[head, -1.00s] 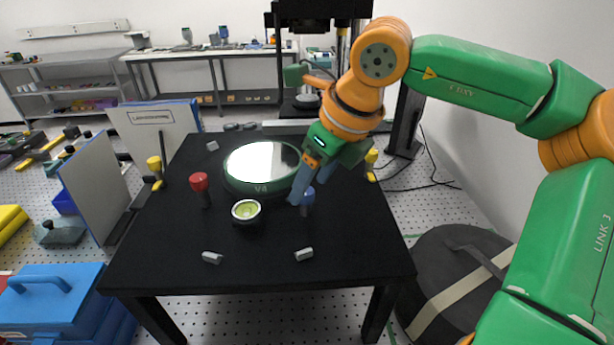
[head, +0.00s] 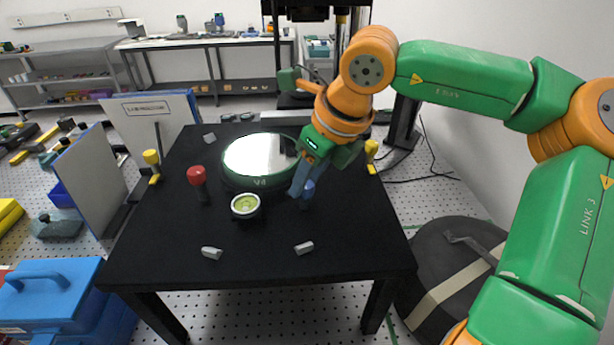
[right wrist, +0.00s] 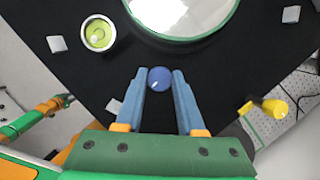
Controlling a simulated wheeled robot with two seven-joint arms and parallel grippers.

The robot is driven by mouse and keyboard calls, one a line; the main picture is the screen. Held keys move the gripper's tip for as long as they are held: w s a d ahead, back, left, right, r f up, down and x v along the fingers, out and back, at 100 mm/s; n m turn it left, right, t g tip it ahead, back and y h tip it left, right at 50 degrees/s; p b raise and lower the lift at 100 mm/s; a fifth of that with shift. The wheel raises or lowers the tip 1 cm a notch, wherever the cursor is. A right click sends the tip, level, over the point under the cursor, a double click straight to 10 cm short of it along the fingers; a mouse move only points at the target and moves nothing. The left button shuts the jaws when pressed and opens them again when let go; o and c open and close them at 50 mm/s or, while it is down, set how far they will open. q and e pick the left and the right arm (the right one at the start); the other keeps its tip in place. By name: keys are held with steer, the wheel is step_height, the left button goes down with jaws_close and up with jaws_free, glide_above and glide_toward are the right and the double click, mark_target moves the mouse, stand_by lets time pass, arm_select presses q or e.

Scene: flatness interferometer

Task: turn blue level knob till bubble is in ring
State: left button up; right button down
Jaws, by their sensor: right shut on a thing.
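The blue level knob (head: 309,187) stands on the black table, right of the round bubble level (head: 244,205). My right gripper (head: 301,190) reaches down to it from behind. In the right wrist view the round top of the blue knob (right wrist: 159,79) sits between the two blue fingertips, and my right gripper (right wrist: 158,82) is shut on it. My left gripper is out of view.
The large green-rimmed round mirror (head: 262,158) lies behind the knob. A red knob (head: 197,176) stands on the left, and yellow knobs (head: 152,158) (head: 371,150) stand on both sides. Small grey blocks (head: 304,248) lie on the table.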

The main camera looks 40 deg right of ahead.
stand_by(0.3)
steer(key=shift+f+m+h+b, duration=0.2)
steer(key=shift+m+h+b, duration=0.2)
steer(key=shift+m+b, duration=0.7)
steer(key=shift+a+m+h+b, duration=0.1)
steer(key=shift+m+h+b, duration=0.2)
steer(key=shift+m+b, duration=0.4)
steer(key=shift+r+m+h+b, duration=0.15)
steer(key=shift+m+h+b, duration=0.35)
steer(key=shift+m, duration=1.2)
steer(key=c, duration=0.5)
jaws_free()
steer(key=shift+a, duration=0.1)
steer(key=shift+s, duration=0.1)
steer(key=shift+r, duration=0.15)
